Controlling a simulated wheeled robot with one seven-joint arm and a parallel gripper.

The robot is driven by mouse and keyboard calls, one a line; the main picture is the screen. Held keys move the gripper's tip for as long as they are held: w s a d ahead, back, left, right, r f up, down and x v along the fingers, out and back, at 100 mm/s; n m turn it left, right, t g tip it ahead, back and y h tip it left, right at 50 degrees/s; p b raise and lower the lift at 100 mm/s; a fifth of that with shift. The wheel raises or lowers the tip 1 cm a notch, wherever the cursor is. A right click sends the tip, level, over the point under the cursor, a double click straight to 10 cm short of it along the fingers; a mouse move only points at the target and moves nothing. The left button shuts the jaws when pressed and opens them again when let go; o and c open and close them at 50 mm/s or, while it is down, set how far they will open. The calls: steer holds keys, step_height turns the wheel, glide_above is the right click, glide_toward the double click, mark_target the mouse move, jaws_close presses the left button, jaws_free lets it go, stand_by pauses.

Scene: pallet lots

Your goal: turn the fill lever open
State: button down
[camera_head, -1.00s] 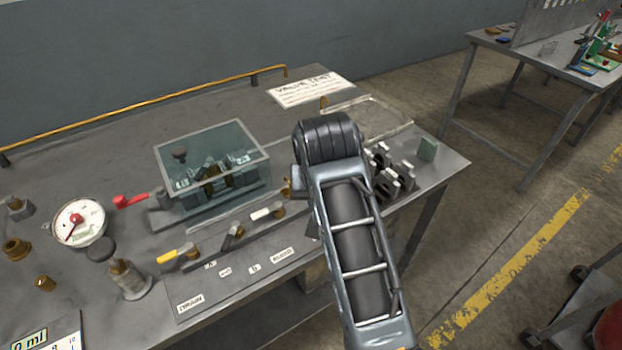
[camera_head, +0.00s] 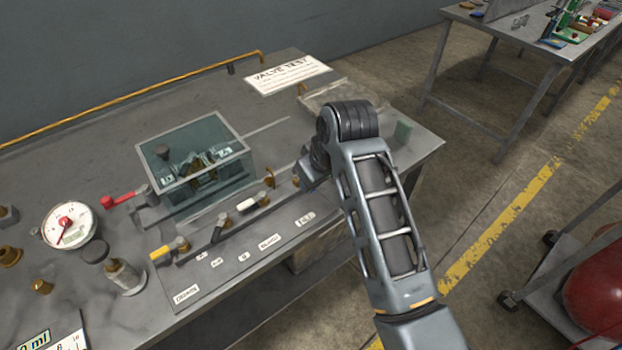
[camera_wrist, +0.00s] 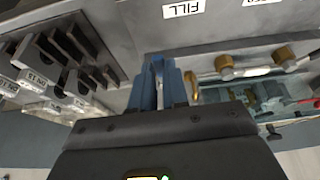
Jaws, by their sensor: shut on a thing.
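The FILL label (camera_head: 305,219) is at the right end of the valve panel (camera_head: 232,268). It also shows upside down at the top of the wrist view (camera_wrist: 183,9). My gripper's blue fingers (camera_wrist: 158,72) are below that label in the wrist view. They are closed on a narrow greyish piece between them, which sits where the fill lever would be. The fingers hide most of the lever, so I cannot tell its angle. In the head view my wrist and arm cover the lever and the fingertips.
A red lever (camera_head: 118,198) and a gauge (camera_head: 69,225) are at left. Slotted, labelled blocks (camera_wrist: 45,60) are close beside my gripper.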

stand_by(0.3)
steer(key=c, duration=1.4)
jaws_free()
steer(key=v, duration=0.7)
steer(key=shift+r+b, duration=0.3)
steer(key=shift+b, duration=0.15)
steer(key=shift+s+d, duration=0.15)
